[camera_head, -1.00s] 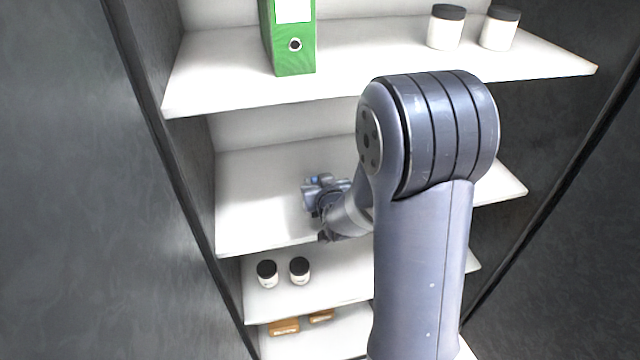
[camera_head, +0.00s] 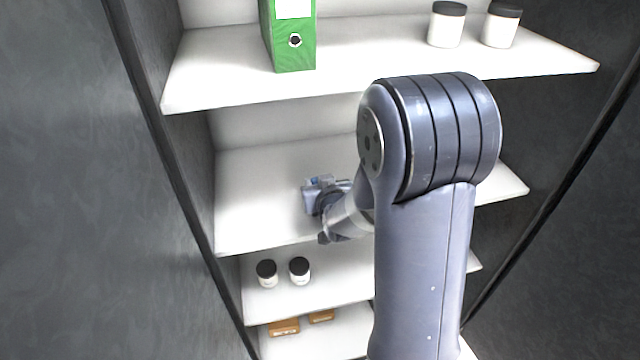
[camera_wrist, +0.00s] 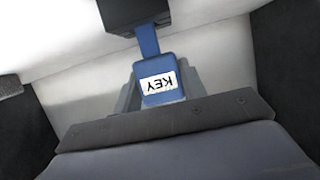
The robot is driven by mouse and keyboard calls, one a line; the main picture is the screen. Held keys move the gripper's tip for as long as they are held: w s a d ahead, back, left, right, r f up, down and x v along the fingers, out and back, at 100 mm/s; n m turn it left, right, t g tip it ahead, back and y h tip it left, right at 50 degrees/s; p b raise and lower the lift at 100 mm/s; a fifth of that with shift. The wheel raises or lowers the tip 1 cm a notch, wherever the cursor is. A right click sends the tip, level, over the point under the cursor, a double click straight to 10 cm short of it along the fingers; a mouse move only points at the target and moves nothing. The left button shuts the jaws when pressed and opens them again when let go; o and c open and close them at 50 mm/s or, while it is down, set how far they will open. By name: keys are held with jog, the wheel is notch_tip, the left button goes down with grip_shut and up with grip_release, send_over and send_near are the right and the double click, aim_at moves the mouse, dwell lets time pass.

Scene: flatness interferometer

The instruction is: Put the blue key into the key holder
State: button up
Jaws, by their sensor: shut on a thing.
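The blue key (camera_wrist: 158,72) has a block-shaped head with a white label reading "KEY", upside down in the wrist view. My gripper (camera_wrist: 160,90) is shut on this head, one finger on each side. The blue shank points away from my gripper to a black block (camera_wrist: 130,10), likely the key holder, at the top edge of the wrist view. The shank's far end meets or overlaps the block; I cannot tell whether it is inside. In the head view my gripper (camera_head: 322,190) is over the middle shelf, partly hidden by my arm; the holder is not visible there.
The middle shelf (camera_head: 255,200) is bare to the left of my gripper. The shelf above (camera_head: 370,60) holds a green binder (camera_head: 293,50) and two white jars (camera_head: 446,27). Dark cabinet walls (camera_head: 165,150) stand at both sides. Small jars (camera_head: 267,273) stand below.

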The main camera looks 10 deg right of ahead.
jog(key=shift+f+b, duration=0.85)
jog(key=shift+b, duration=0.05)
jog(key=o, duration=1.2)
jog(key=shift+c, duration=0.2)
jog(key=b+v, duration=0.1)
jog(key=v, duration=0.9)
jog(key=shift+s+r, duration=0.2)
jog(key=shift+s, duration=0.15)
jog(key=p+v, duration=0.3)
jog(key=v, duration=0.5)
